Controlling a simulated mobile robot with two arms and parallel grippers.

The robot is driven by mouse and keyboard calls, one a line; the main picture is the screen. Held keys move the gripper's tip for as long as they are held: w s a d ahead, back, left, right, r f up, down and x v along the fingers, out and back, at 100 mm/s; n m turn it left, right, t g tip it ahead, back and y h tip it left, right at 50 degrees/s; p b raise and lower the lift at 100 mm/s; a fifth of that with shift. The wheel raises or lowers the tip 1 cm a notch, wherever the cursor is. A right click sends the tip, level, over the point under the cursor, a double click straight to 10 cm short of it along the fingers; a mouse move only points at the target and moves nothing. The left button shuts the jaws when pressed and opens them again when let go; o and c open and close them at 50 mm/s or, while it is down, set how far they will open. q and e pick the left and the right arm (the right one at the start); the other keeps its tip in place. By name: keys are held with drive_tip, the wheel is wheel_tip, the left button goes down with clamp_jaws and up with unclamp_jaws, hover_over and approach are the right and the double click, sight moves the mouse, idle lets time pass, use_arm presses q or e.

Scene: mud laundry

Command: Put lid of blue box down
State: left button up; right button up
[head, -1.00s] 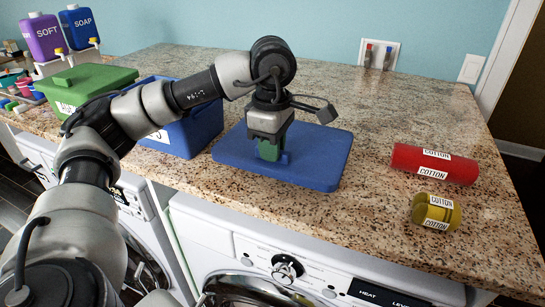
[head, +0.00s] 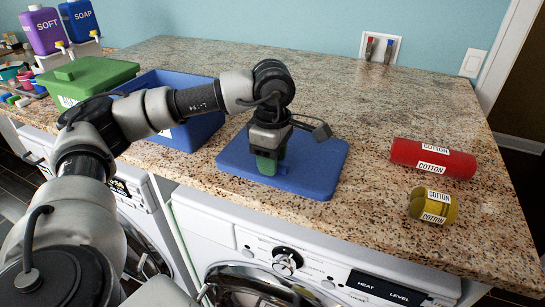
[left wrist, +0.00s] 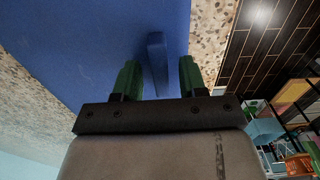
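The blue lid (head: 318,165) lies flat on the granite counter, right of the open blue box (head: 205,128). My left gripper (head: 268,166) points down over the lid's near-left part. In the left wrist view, my left gripper (left wrist: 159,72) has its two green fingers apart, with the lid's raised handle (left wrist: 156,50) between them and a gap on each side. The lid (left wrist: 90,45) fills much of that view. In the head view the gripper hides most of the handle. My right gripper is not in view.
A red cotton roll (head: 400,152) and a yellow one (head: 415,205) lie right of the lid. A green lidded box (head: 105,75) stands left of the blue box. The counter (head: 330,85) behind the lid is clear. Washing machines stand below the front edge.

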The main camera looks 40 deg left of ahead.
use_arm(q)
drive_tip(key=shift+r+p, duration=0.3)
drive_tip(key=shift+r+b, duration=0.3)
drive_tip(key=shift+b, duration=0.05)
wheel_tip(320, 180, up, 11)
drive_tip(key=shift+b, duration=0.4)
